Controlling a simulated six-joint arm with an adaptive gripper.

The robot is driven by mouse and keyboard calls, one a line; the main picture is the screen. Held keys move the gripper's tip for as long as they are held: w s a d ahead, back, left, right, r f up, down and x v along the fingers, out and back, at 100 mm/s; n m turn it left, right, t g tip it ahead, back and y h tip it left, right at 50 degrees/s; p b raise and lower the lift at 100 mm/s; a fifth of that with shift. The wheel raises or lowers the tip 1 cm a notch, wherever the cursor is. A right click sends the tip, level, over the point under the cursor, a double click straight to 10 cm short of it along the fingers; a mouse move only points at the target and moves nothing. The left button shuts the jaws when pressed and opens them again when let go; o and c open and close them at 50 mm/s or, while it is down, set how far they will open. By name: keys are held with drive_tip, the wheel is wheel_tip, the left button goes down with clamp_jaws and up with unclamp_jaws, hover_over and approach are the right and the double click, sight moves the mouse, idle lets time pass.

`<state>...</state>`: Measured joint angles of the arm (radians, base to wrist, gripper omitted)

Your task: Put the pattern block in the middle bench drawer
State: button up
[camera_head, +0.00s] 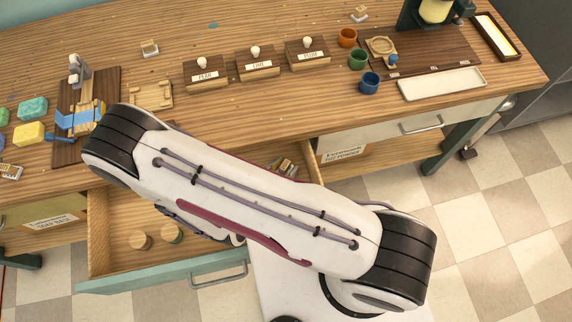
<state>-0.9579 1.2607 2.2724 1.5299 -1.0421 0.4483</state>
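The middle bench drawer (125,262) is pulled open below the bench front, with its teal front and handle at the bottom. Two round wooden pieces (172,233) lie in its left part, and small items (285,167) lie at its back right. My arm crosses over the drawer and hides much of its inside. I cannot tell which thing is the pattern block. Three dark wooden blocks with pale knobs, labelled PEAR (205,75), LIME (257,64) and PLUM (307,54), stand on the bench. My gripper is not visible; my arm may hide it.
The wooden bench (225,115) holds soaps (33,108), a dark board with a blue strip (88,113), a light wooden tray (151,95), coloured cups (358,59) and a white tray (442,83). A white right drawer (385,134) is shut. The bench between PLUM and the drawer is clear.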

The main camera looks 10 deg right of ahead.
drive_tip(key=shift+v, duration=2.65)
drive_tip(key=shift+a, duration=0.1)
